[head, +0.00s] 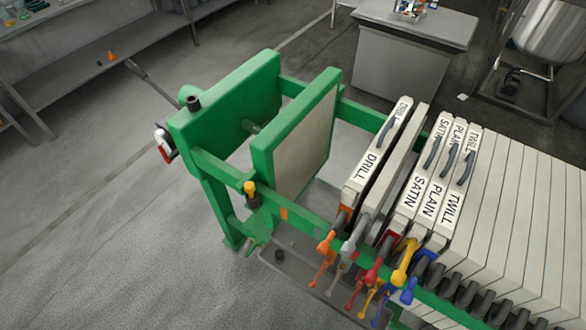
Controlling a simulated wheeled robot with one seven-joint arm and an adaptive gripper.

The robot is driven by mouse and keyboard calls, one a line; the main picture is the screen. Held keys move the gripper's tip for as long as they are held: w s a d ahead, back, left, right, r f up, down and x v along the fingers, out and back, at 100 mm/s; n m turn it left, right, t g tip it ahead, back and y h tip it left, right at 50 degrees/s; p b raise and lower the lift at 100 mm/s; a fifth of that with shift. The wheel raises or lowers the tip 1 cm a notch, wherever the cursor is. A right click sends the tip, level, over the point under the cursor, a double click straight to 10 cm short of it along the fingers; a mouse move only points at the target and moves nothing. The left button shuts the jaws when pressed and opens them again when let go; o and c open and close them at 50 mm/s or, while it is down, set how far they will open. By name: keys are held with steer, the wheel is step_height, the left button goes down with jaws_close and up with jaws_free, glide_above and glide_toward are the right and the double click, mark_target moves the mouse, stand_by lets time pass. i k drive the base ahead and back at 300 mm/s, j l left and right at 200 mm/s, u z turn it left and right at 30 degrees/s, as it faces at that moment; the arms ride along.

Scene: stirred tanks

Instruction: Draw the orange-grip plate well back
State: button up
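The orange-grip plate (366,178) is a white upright filter plate labelled DRILL, with an orange grip (342,217) and an orange tap at its near end. It hangs first in the row, with a gap between it and the green-framed pressing plate (300,135) to its left. A plate with a grey grip (385,180) stands just right of it, with a narrow gap showing between them. My gripper is not in view.
Red-grip SATIN (418,194), yellow-grip PLAIN (435,198) and blue-grip TWILL (455,205) plates stand further right, before several close-packed plates. The green side rail (225,172) runs along the near side. A grey cabinet (410,65) stands behind. Open floor (110,240) lies left.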

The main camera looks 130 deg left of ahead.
mark_target(349, 209)
steer(key=k+j+u, duration=0.1)
steer(key=u, duration=0.35)
steer(key=k+j+u, duration=0.15)
steer(key=u, duration=0.35)
steer(key=k+j+u, duration=0.1)
steer(key=j+u, duration=0.2)
steer(key=u, duration=0.15)
steer(key=j+u, duration=0.2)
steer(key=u, duration=0.25)
steer(key=j+u, duration=0.4)
steer(key=j, duration=1.25)
steer(key=k+j+z, duration=0.1)
steer(key=k, duration=0.25)
steer(key=k+j+z, duration=0.15)
steer(key=k+j, duration=0.1)
steer(key=k, duration=0.1)
